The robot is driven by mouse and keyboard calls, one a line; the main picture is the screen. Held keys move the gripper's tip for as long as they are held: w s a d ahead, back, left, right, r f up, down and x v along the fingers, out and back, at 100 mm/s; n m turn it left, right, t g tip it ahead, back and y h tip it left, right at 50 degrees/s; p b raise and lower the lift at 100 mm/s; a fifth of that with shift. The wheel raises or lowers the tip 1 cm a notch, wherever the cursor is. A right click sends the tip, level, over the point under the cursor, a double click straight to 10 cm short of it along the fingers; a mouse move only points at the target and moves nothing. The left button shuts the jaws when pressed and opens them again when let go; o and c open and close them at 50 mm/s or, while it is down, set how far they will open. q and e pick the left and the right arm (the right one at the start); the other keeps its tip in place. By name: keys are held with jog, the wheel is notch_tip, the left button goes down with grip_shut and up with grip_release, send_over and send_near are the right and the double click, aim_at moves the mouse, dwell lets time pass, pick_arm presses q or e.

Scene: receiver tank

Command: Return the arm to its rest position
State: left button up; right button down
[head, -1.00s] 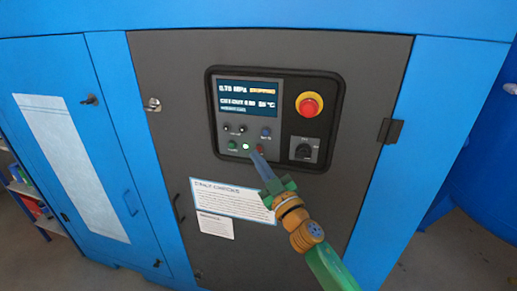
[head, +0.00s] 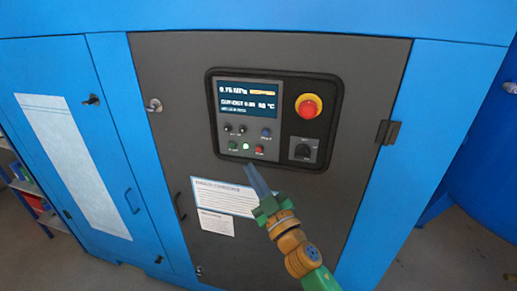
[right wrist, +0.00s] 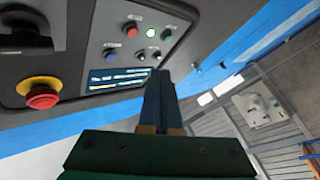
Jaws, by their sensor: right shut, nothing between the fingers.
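My right gripper (head: 252,170) comes in from the lower right in the head view. Its blue-grey fingers are shut with nothing between them. The fingertips appear just below the row of buttons on the control panel (head: 322,88), and I see no contact. The red button (head: 259,149) and the lit green-white button (head: 246,147) are both uncovered. In the right wrist view the shut fingers (right wrist: 160,78) point up toward the panel, with the red button (right wrist: 132,30) and lit button (right wrist: 151,33) beyond them. My left gripper is not in view.
The panel also carries a display (head: 247,98), a red emergency stop knob (head: 309,106) and a black rotary switch (head: 303,150). White labels (head: 223,197) are on the dark door (head: 340,200). A shelf (head: 35,205) stands at the far left. Open floor shows at right.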

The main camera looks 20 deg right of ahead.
dwell(0.6)
jog(key=s+d+f+m+g+h, duration=0.1)
jog(key=s+f+g, duration=0.2)
jog(key=f, duration=0.9)
jog(key=s+d+f+m+g+h, duration=0.1)
jog(key=s+f+g, duration=0.3)
jog(key=f, duration=0.7)
jog(key=s+d+f+m+g+h, duration=0.1)
jog(key=s+f+g, duration=0.2)
jog(key=f, duration=0.9)
jog(key=s+f+g, duration=0.3)
jog(key=s+f, duration=0.3)
jog(key=s, duration=0.5)
jog(key=s+f+m+g, duration=0.1)
jog(key=s+f+g, duration=0.2)
jog(key=s, duration=0.8)
jog(key=s+f+m+g, duration=0.1)
jog(key=s+f+g, duration=0.3)
jog(key=s+f, duration=0.4)
jog(key=s, duration=0.3)
jog(key=shift+s+d+f, duration=0.15)
jog(key=shift+d+f, duration=0.2)
